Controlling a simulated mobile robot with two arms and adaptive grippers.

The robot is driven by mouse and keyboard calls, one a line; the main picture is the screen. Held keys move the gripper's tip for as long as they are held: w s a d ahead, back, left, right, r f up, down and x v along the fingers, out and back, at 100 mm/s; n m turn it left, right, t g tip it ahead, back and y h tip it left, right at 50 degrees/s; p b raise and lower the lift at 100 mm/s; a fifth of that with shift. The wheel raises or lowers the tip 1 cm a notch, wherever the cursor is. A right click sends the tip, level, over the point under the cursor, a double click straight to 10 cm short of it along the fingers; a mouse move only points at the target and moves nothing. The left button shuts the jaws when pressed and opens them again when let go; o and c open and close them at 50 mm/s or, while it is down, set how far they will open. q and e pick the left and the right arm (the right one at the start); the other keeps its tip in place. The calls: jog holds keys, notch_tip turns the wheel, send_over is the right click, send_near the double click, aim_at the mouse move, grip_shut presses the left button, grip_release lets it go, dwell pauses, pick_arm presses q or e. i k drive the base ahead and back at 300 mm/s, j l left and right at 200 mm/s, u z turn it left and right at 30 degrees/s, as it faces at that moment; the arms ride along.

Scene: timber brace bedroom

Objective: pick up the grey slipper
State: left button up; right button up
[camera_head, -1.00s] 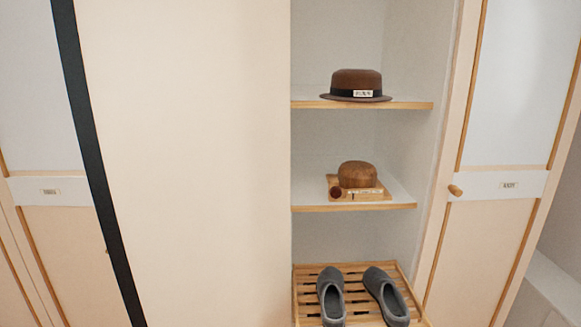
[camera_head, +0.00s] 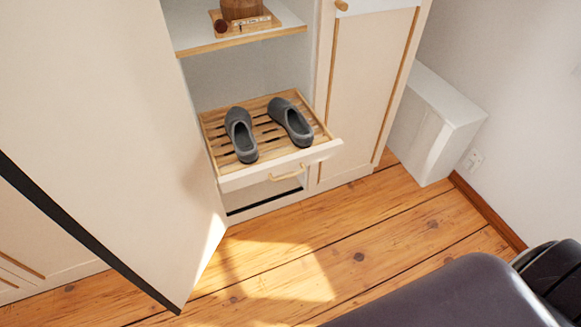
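Two grey slippers lie side by side on a slatted wooden pull-out tray (camera_head: 262,163) low in the open wardrobe. The left slipper (camera_head: 241,135) and the right slipper (camera_head: 290,122) are apart, with their open heels toward the tray's front. The tray is pulled out and has a pale front with a wooden handle (camera_head: 287,173). Neither of my grippers shows in the head view. Nothing touches the slippers except the tray.
A large open door panel (camera_head: 110,130) stands left of the tray. A closed door (camera_head: 365,90) is at its right, then a white box-like block (camera_head: 432,125) by the wall. A shelf (camera_head: 240,38) with a wooden hat block is above. The plank floor (camera_head: 370,235) in front is clear.

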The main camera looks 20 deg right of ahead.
aim_at(238, 123)
jog(key=i+l+u, duration=0.2)
jog(key=l, duration=0.15)
jog(key=i+l+u, duration=0.2)
jog(key=l, duration=0.2)
jog(key=l+u, duration=0.2)
jog(key=l, duration=0.15)
jog(key=i, duration=0.05)
